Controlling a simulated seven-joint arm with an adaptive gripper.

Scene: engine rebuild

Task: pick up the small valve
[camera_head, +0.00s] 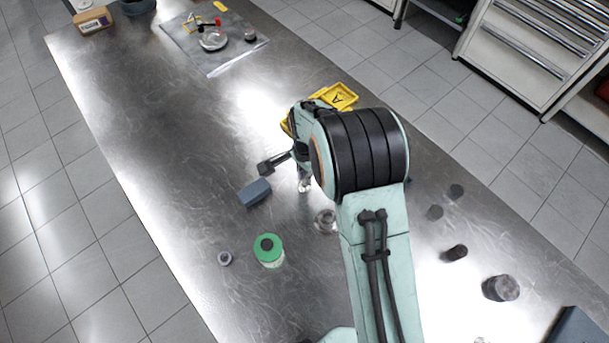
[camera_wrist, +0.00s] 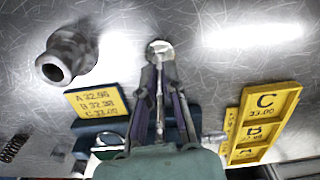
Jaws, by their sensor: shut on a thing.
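The small valve shows in the wrist view with its round, shiny head (camera_wrist: 160,48) just beyond my fingertips and its thin stem running back between the fingers. My gripper (camera_wrist: 160,78) is shut on the stem. Whether the head touches the table cannot be told. In the head view my arm hides most of the gripper, and only a small pale part shows below the wrist.
A yellow tray (camera_wrist: 288,93) marked C, B and A stands right of my gripper. A yellow number plate (camera_wrist: 97,101) and a hollow metal part (camera_wrist: 55,67) lie left.

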